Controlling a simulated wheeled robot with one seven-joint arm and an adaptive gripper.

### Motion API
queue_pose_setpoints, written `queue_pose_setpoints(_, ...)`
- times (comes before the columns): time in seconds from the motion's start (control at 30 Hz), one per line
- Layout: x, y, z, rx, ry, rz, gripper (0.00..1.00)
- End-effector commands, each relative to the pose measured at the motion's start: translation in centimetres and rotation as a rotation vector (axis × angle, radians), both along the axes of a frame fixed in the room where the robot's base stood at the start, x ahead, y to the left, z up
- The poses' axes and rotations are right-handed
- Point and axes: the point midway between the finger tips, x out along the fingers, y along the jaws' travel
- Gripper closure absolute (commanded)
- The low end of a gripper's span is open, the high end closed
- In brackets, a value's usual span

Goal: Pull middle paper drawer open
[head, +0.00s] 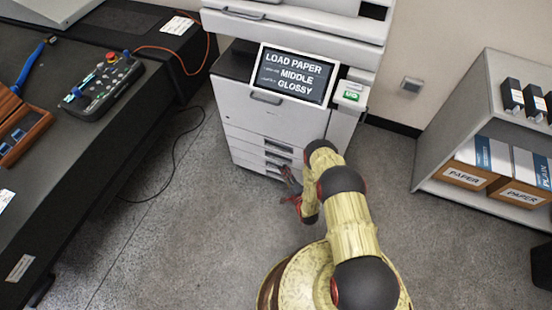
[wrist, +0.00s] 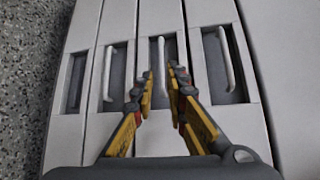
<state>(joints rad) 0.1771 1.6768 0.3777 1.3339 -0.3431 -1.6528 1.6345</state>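The white printer (head: 245,125) has several stacked paper drawers low on its front, all looking closed. In the wrist view the stack lies sideways, with the floor at left. Three pale bar handles sit in dark recesses, and the middle paper drawer's handle (wrist: 161,58) is at the centre. The neighbouring handles are to its left (wrist: 107,72) and right (wrist: 224,60). My gripper (wrist: 162,76) is open, its fingertips on either side of the middle handle with a gap between them; contact cannot be told. In the head view my gripper (head: 290,182) is at the drawer fronts.
The printer's screen (head: 293,76) reads "LOAD PAPER MIDDLE GLOSSY". A dark table (head: 95,140) stands at left with a control pendant (head: 103,85). A grey shelf (head: 470,95) with paper boxes (head: 469,176) stands at right. The floor before the drawers is clear beside my arm.

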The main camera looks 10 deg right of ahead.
Motion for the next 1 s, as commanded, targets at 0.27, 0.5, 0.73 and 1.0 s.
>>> queue_pose_setpoints(0.27,3.6,0.7,-0.6,0.001,-0.007,0.002,0.85)
queue_pose_setpoints(0.5,6.6,1.1,-1.1,0.000,-0.005,0.000,0.85)
queue_pose_setpoints(0.73,7.5,1.3,-1.1,-0.001,-0.002,0.000,0.85)
queue_pose_setpoints(1.0,7.5,1.3,-1.0,-0.001,-0.003,0.000,0.91)
